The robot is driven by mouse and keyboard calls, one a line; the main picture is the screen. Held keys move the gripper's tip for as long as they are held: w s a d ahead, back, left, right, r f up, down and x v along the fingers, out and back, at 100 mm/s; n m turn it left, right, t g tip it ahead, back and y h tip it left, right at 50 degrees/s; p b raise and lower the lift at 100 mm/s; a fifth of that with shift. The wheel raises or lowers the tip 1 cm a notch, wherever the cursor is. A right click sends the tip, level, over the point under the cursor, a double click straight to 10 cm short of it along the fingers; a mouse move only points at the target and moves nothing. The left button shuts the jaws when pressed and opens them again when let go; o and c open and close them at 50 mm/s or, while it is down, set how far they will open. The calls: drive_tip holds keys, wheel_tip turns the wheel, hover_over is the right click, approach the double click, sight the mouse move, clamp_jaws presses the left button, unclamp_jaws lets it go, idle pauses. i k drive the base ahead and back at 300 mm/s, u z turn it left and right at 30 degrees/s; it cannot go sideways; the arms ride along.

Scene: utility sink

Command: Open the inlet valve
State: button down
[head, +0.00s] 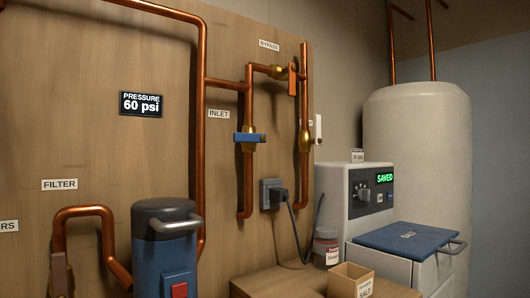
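The inlet valve is a brass body (249,146) on a vertical copper pipe, right of the INLET label (218,113). Its blue lever handle (250,137) lies level, across the pipe. Nothing touches the handle, and its front is in plain sight. My gripper is not in view.
The bypass valve (278,71) has an orange handle (292,83) hanging down, up and right. Another brass valve (305,140) sits on the right pipe. A plugged outlet (271,192) with a dark cord is below. A blue filter housing (166,250) stands front left.

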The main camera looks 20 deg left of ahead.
sight(237, 137)
drive_tip(key=z, duration=1.1)
drive_tip(key=k, duration=1)
drive_tip(key=u, duration=1.15)
drive_tip(key=i, duration=0.5)
drive_tip(key=u, duration=0.05)
